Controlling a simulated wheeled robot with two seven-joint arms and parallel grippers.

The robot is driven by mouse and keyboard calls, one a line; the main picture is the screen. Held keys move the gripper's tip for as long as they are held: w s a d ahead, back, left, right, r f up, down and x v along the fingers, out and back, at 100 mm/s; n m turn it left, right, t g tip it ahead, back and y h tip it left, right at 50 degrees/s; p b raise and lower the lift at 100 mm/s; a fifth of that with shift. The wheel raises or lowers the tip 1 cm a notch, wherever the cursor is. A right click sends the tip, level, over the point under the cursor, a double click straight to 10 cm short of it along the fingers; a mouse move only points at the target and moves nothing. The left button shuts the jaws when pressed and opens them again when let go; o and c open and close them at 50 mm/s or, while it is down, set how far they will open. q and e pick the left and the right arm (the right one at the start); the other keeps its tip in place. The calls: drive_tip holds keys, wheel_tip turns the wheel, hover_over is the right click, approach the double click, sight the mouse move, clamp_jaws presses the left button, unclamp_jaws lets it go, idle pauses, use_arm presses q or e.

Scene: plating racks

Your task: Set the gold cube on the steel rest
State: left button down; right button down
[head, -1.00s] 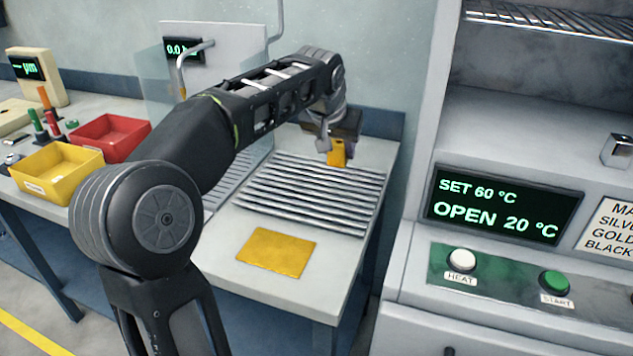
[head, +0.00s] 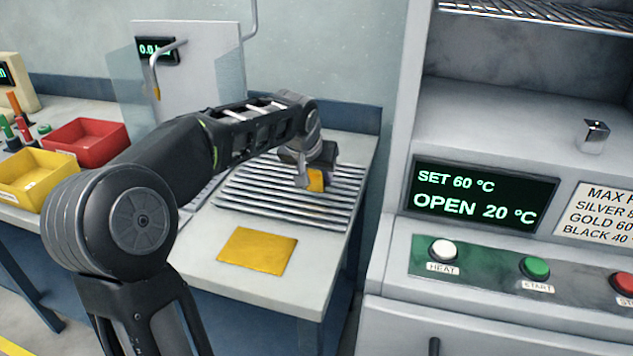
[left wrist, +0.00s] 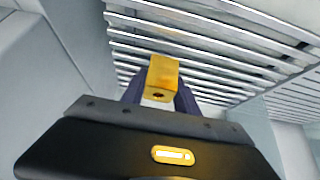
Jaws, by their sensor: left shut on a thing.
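The gold cube (head: 316,181) is held between the fingers of my left gripper (head: 308,182), over the steel rest (head: 285,211), a rack of parallel metal bars on the bench. In the left wrist view, the gold cube (left wrist: 162,78) shows between the dark fingers of the gripper (left wrist: 160,98), with the bars of the steel rest (left wrist: 215,45) beyond it. The cube is low over the bars; I cannot tell whether it touches them. My right gripper is not in view.
A flat gold plate (head: 257,251) lies on the bench in front of the rest. A yellow bin (head: 35,181) and a red bin (head: 87,148) stand at the left.

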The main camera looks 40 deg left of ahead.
use_arm(q)
drive_tip(key=shift+f, duration=1.05)
drive_tip(key=shift+f, duration=0.1)
drive_tip(key=c, duration=0.9)
unclamp_jaws()
drive_tip(key=shift+f, duration=0.1)
drive_tip(key=shift+s+r, duration=0.1)
drive_tip(key=shift+r, duration=0.35)
drive_tip(key=v, duration=1.1)
drive_tip(key=shift+s+d+r, duration=0.1)
drive_tip(key=shift+s+r, duration=0.1)
